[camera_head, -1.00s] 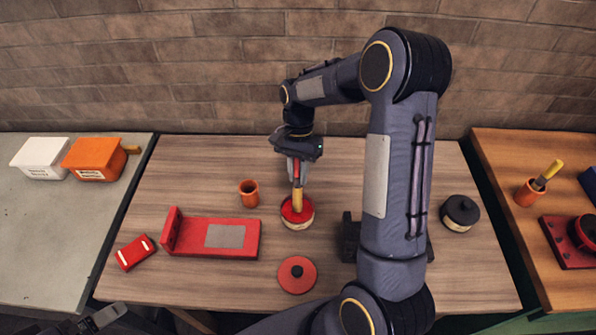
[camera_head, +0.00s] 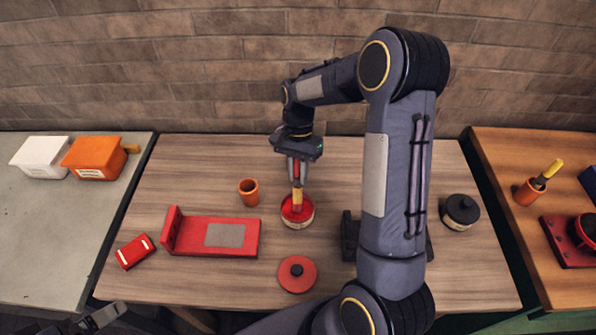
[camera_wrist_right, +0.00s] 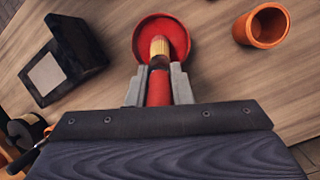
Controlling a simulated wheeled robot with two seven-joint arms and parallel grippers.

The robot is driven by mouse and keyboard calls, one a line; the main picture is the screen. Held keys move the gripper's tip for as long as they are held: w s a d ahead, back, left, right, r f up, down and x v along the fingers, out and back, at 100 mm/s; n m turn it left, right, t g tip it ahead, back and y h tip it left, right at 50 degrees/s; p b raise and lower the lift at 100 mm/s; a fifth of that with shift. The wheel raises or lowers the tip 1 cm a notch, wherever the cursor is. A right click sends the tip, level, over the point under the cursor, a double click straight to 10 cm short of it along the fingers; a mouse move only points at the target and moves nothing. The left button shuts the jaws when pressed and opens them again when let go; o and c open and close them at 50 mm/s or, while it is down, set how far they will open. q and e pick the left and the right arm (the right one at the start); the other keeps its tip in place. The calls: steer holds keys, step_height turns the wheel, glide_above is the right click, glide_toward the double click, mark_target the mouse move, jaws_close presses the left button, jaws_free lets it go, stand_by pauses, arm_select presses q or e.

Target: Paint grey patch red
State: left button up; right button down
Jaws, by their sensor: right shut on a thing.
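My right gripper (camera_head: 297,168) is shut on a brush (camera_head: 297,196) with a red handle and yellow lower part. The brush points down into an open tin of red paint (camera_head: 297,219). In the right wrist view the brush (camera_wrist_right: 159,82) reaches over the red paint (camera_wrist_right: 161,30); its tip is hidden. The red bracket (camera_head: 195,248) lies left of the tin, with a grey patch (camera_head: 225,235) on its flat face. My left gripper (camera_head: 100,318) shows only partly at the lower left, away from these things.
A red lid (camera_head: 296,274) lies in front of the tin. An orange cup (camera_head: 249,192) stands behind the bracket, and a small red block (camera_head: 135,251) lies left. A dark bracket (camera_head: 350,238) is partly behind my right arm. A closed black-lidded tin (camera_head: 460,212) stands right.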

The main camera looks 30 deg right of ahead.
stand_by(0.3)
steer(key=shift+r+p, duration=2.85)
steer(key=shift+r, duration=0.65)
steer(key=shift+f, duration=0.1)
